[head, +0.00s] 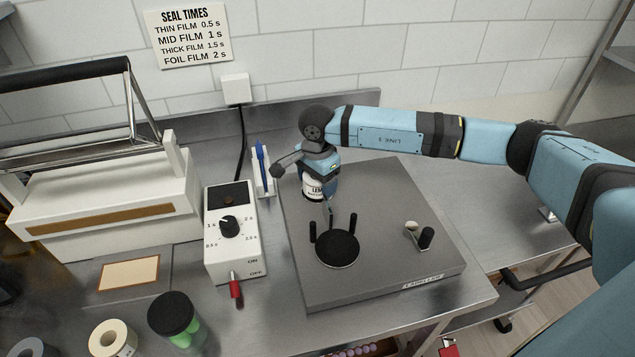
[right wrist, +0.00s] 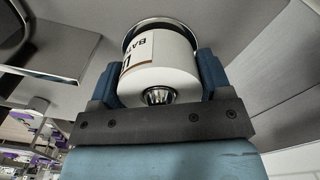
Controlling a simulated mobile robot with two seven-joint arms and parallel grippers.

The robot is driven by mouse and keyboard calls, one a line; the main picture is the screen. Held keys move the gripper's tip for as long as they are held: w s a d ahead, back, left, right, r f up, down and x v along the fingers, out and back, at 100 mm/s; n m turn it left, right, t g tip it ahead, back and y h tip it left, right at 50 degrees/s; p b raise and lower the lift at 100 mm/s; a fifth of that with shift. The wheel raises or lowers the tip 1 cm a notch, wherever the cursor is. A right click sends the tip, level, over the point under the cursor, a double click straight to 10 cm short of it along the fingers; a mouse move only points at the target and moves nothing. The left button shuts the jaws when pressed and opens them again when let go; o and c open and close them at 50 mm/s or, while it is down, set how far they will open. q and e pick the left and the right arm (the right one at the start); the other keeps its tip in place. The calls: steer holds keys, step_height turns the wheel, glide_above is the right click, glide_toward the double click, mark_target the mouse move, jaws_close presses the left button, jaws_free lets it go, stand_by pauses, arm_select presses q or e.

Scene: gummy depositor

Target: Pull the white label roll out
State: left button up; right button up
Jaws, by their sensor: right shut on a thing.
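The white label roll (head: 313,188) is under my right gripper (head: 318,172), over the back left part of the grey labeller plate (head: 390,260). In the right wrist view the roll (right wrist: 160,68) shows dark print and a metal hub at its near end. My right gripper (right wrist: 158,88) is shut on the roll, with one blue finger on each side. A round metal-rimmed part (right wrist: 150,24) is right behind the roll. I cannot tell whether the roll still touches it. My left gripper is not in view.
On the plate are a black disc (head: 338,249) with two posts and a small black knob (head: 426,238). To the left are the control box (head: 232,256), a blue pen (head: 262,165) in a holder and the white sealer (head: 110,200). A dark-lidded jar (head: 172,314) and tape roll (head: 112,340) stand in front.

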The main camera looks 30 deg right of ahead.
steer(key=shift+r+p, duration=1.25)
steer(key=shift+r, duration=1.95)
steer(key=shift+r, duration=0.1)
steer(key=shift+r+p, duration=0.95)
steer(key=shift+r, duration=1.45)
